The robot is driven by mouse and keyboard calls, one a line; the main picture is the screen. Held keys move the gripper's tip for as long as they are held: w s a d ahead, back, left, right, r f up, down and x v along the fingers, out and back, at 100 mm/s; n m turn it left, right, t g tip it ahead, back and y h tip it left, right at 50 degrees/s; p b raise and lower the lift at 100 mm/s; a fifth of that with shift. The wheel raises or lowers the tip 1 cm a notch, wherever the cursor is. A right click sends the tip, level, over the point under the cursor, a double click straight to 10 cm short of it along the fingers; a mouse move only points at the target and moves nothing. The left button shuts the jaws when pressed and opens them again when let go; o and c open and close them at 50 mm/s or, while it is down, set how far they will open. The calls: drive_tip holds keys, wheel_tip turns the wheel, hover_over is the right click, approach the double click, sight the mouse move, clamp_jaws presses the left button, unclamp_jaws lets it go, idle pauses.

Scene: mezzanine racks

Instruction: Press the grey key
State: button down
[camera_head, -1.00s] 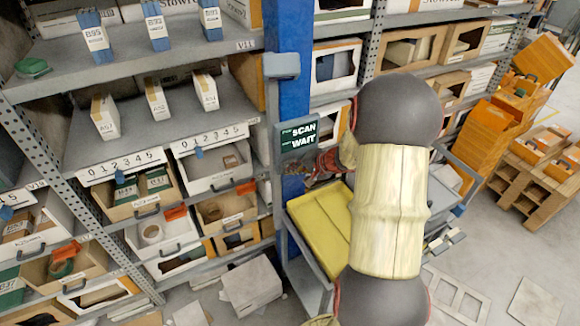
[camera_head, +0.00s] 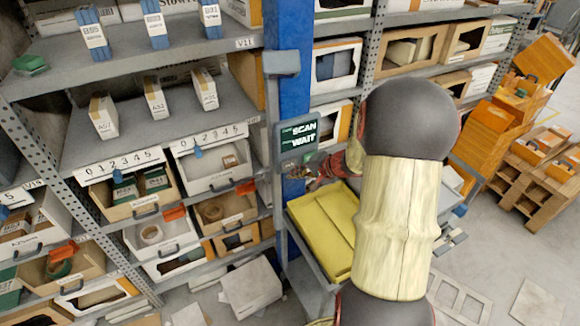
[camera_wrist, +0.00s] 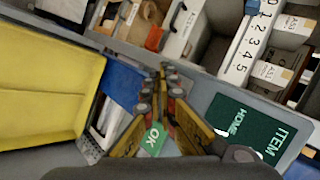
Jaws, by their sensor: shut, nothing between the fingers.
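My gripper (camera_head: 298,173) is at the panel's lower part, just below the screen. In the wrist view, my gripper (camera_wrist: 163,78) has its yellow and black fingers together and empty, beside the screen (camera_wrist: 245,125). A green OK key (camera_wrist: 153,139) shows partly behind the fingers. I cannot make out the grey key clearly; my fingers cover part of the key area. I cannot tell whether the fingertips touch the panel.
A yellow tray (camera_head: 318,238) sits below the panel, right of the blue post (camera_head: 283,95). Shelves with boxes and bins (camera_head: 150,232) stand at left. Orange crates (camera_head: 490,135) stand at right. A grey box (camera_head: 252,285) lies on the floor.

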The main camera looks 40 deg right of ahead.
drive_tip(key=s, duration=0.2)
drive_tip(key=s+a+b, duration=0.1)
drive_tip(key=s, duration=0.1)
idle(1.0)
drive_tip(key=s+a+r+n+g+y+b, duration=0.15)
drive_tip(key=s+a+n+g, duration=0.35)
drive_tip(key=s+a, duration=0.95)
drive_tip(key=s+a+r+n+h+b, duration=0.1)
drive_tip(key=s+a+r+n, duration=0.1)
drive_tip(key=a+r+n, duration=0.2)
drive_tip(key=s+a+r+n+t+h+b, duration=0.1)
drive_tip(key=s+a+r+n+h, duration=0.1)
drive_tip(key=a+r+n, duration=0.2)
drive_tip(key=shift+s+a+r+n, duration=0.4)
drive_tip(key=shift+a+r, duration=1.25)
drive_tip(key=shift+a, duration=2.1)
